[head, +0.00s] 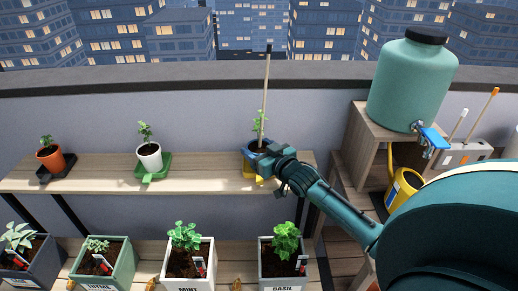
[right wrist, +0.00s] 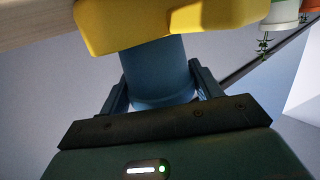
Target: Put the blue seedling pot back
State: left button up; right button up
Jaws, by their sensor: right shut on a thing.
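The blue seedling pot (head: 250,153), with a green seedling and a tall thin stick showing above it, is at the right end of the wooden shelf (head: 212,181). My right gripper (head: 262,162) is shut on it from the front right. In the right wrist view, which looks upside down, the blue pot (right wrist: 158,72) sits between the two fingers (right wrist: 161,95). A yellow saucer (head: 261,179) is at the pot's base and also shows in the right wrist view (right wrist: 150,20). I cannot tell whether the pot rests fully on it. My left gripper is not in view.
A white pot (head: 149,157) on a green saucer (head: 154,172) and an orange pot (head: 50,157) on a black saucer (head: 58,170) share the shelf. Larger planters stand below. A teal tank (head: 412,85) and a yellow watering can (head: 402,188) are at right.

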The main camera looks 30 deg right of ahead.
jog(key=shift+f, duration=0.3)
jog(key=o, duration=1.4)
jog(key=shift+r, duration=0.1)
jog(key=shift+r+p, duration=0.5)
jog(key=shift+p, duration=0.1)
